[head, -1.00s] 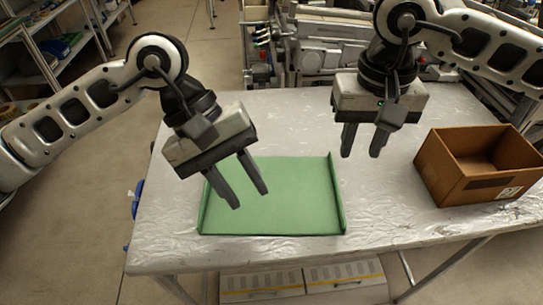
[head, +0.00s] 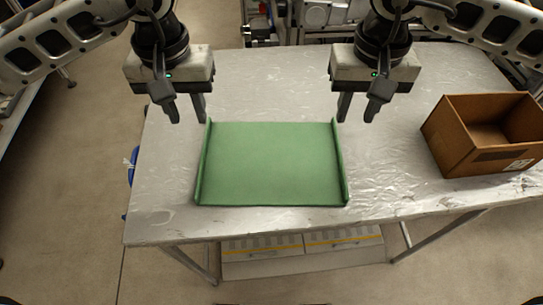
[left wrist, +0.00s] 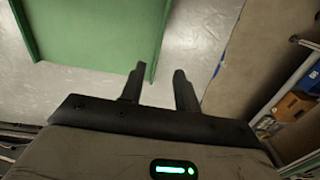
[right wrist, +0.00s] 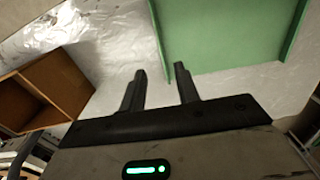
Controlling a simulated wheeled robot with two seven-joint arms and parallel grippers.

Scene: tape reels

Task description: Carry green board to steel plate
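The green board (head: 270,165) lies flat on the silvery table, with a raised lip along its left and right sides. It also shows in the left wrist view (left wrist: 95,30) and the right wrist view (right wrist: 230,35). My left gripper (head: 187,118) is open and empty, above the board's far left corner. My right gripper (head: 357,117) is open and empty, above the board's far right corner. In each wrist view the fingers stand apart near a lip of the board, with nothing between them. I cannot single out a steel plate apart from the metal-looking tabletop.
An open cardboard box (head: 484,135) stands on the right of the table (head: 400,190), clear of the board. The tabletop between board and box is free. Machinery (head: 320,15) stands behind the table. A striped low platform (head: 300,245) is under its front edge.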

